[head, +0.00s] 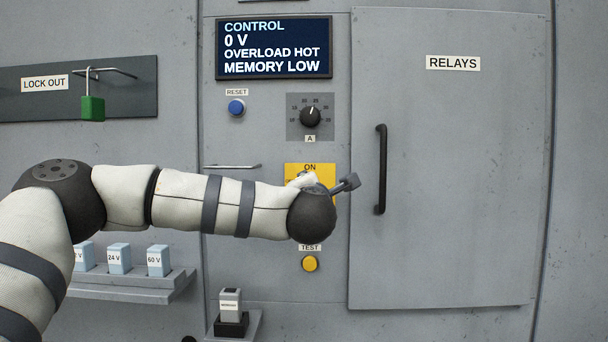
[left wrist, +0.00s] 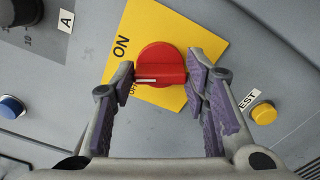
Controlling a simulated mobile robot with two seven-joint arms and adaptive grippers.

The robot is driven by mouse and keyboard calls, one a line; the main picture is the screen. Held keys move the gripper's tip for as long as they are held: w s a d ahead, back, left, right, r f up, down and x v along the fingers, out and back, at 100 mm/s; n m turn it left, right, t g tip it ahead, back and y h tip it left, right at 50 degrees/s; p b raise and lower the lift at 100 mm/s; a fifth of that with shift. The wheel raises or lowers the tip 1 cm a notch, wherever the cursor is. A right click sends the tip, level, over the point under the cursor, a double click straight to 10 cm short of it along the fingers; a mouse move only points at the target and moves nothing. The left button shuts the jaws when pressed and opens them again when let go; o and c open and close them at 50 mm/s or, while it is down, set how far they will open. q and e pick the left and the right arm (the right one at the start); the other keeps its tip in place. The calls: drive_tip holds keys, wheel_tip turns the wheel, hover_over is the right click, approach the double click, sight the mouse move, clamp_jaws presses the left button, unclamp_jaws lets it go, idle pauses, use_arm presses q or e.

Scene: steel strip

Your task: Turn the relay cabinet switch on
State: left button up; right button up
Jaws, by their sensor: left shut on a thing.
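The relay cabinet switch is a round red knob (left wrist: 161,62) on a yellow plate (left wrist: 185,28) in the left wrist view. The plate also shows in the head view (head: 310,168), with ON at its top. A white mark on the knob points left in the wrist view, near the partly hidden OFF lettering. My left gripper (left wrist: 161,76) is shut on the knob, one purple-padded finger on each side. In the head view my left wrist hides the knob and most of the gripper. My right gripper is in neither view.
A black dial (head: 310,117) and blue reset button (head: 236,107) sit above the plate, the yellow test button (head: 310,264) below. The relays door (head: 455,180) with a black handle (head: 381,170) is shut on the right. A green padlock (head: 93,108) hangs at left.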

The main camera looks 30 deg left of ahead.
use_arm(q)
drive_tip(key=shift+m+p, duration=0.65)
drive_tip(key=shift+m, duration=1.95)
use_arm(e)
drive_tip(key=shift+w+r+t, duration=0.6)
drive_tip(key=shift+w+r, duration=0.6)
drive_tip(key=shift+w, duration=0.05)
use_arm(q)
drive_tip(key=o, duration=1.1)
drive_tip(key=shift+o, duration=0.2)
drive_tip(key=shift+f, duration=0.1)
drive_tip(key=v, duration=1.2)
